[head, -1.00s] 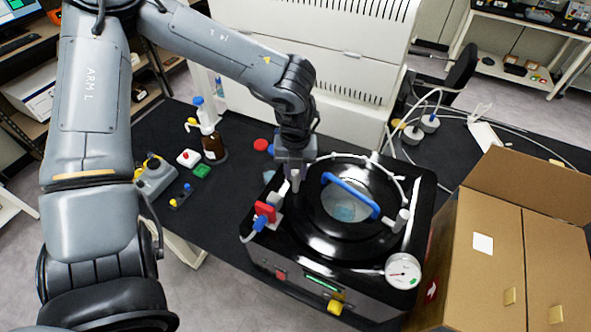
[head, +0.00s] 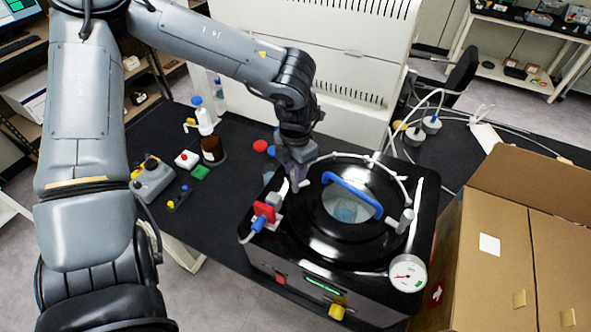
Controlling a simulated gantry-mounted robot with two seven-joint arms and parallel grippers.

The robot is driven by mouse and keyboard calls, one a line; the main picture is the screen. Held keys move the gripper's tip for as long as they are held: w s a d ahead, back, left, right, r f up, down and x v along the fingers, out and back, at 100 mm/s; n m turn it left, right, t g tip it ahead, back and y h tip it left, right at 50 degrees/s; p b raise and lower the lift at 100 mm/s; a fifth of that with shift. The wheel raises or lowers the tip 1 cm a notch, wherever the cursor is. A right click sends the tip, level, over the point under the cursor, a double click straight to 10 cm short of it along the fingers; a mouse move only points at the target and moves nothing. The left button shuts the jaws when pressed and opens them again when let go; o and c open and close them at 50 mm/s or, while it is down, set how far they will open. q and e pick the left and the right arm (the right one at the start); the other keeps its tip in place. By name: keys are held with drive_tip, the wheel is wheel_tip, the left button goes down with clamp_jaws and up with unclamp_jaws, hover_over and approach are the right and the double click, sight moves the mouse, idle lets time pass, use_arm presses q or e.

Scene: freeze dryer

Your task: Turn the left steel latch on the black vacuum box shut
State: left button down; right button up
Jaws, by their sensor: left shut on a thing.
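The black vacuum box (head: 265,252) stands on the black bench, with a round lid that has a clear window and a blue handle (head: 350,194). My left gripper (head: 301,186) is at the left edge of the lid and points down, slightly tilted. It is shut on the left steel latch, which its fingers mostly hide. The right steel latch (head: 405,221) stands at the right side of the lid, clear of my gripper. My right gripper is not in view.
A red valve (head: 264,211) with a blue fitting sits just left of my gripper. A pressure gauge (head: 407,273) is at the box's front right corner. An open cardboard box (head: 490,275) stands at right. A brown bottle (head: 212,149) and small items are on the bench at left.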

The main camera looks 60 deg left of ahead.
use_arm(q)
drive_tip(key=m, duration=0.4)
drive_tip(key=shift+m, duration=1.9)
drive_tip(key=c, duration=0.9)
unclamp_jaws()
drive_tip(key=shift+r, duration=0.1)
wheel_tip(320, 180, up, 11)
drive_tip(key=shift+f, duration=0.15)
